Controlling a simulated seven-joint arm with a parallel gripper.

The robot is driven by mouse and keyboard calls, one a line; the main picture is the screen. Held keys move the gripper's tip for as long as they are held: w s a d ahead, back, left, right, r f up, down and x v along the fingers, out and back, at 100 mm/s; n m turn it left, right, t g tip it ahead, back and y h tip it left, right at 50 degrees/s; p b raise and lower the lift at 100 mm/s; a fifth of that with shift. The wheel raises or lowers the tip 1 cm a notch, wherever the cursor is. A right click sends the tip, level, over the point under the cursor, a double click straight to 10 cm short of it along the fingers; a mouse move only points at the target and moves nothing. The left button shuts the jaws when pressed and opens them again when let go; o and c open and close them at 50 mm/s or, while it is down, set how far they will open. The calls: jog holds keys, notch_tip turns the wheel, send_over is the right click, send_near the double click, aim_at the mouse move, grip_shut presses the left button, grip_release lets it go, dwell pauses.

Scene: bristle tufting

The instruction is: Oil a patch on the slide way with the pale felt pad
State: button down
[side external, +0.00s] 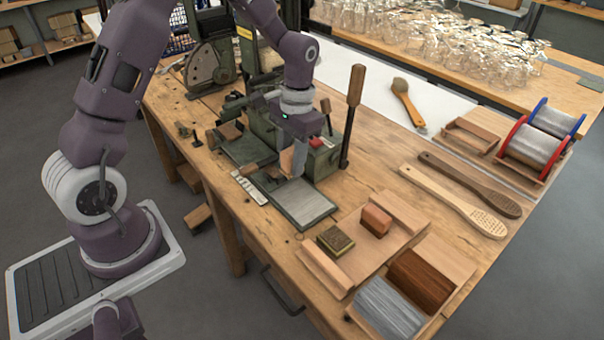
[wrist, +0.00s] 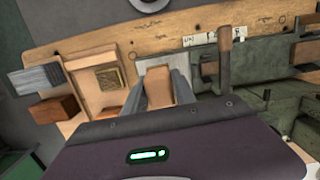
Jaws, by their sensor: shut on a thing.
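My gripper (side external: 294,165) is shut on a tan block, the felt pad (side external: 287,161), and points down. In the wrist view the pad (wrist: 159,86) sits between the two grey fingers; its underside is hidden. The slide way (side external: 306,206) is a flat light-grey plate with a dark green edge, on the bench in front of the green machine. The pad is over the far end of this plate; I cannot tell whether it touches. The plate (wrist: 154,66) shows partly behind the pad in the wrist view. No oil patch is clearly visible on it.
A wooden tray (side external: 327,270) to the right holds an olive-topped block (side external: 335,240) and a reddish block (side external: 376,220). The machine's upright wooden handle (side external: 355,86) stands close right of my gripper. Two brush bodies (side external: 455,200) lie further right.

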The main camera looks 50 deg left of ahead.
jog(key=shift+n, duration=0.3)
jog(key=shift+w+a+f, duration=0.25)
jog(key=shift+a+f, duration=0.2)
jog(key=shift+f, duration=1.4)
jog(key=shift+w+a+f, duration=0.3)
jog(key=shift+a+f, duration=0.15)
jog(key=shift+f, duration=1.35)
jog(key=shift+w+a+f, duration=0.25)
jog(key=shift+a+f, duration=0.2)
jog(key=shift+f, duration=1.4)
jog(key=shift+d+f, duration=0.15)
jog(key=shift+d+r, duration=0.45)
jog(key=shift+d, duration=2.95)
jog(key=shift+w+d, duration=0.15)
jog(key=shift+d, duration=0.1)
jog(key=shift+w, duration=0.45)
jog(key=shift+a, duration=3.85)
jog(key=shift+w, duration=0.3)
jog(key=shift+w+d, duration=0.15)
jog(key=shift+d, duration=3.55)
jog(key=shift+d+r, duration=0.1)
jog(key=shift+r, duration=0.1)
jog(key=shift+w+f, duration=0.1)
notch_tip(320, 180, up, 6)
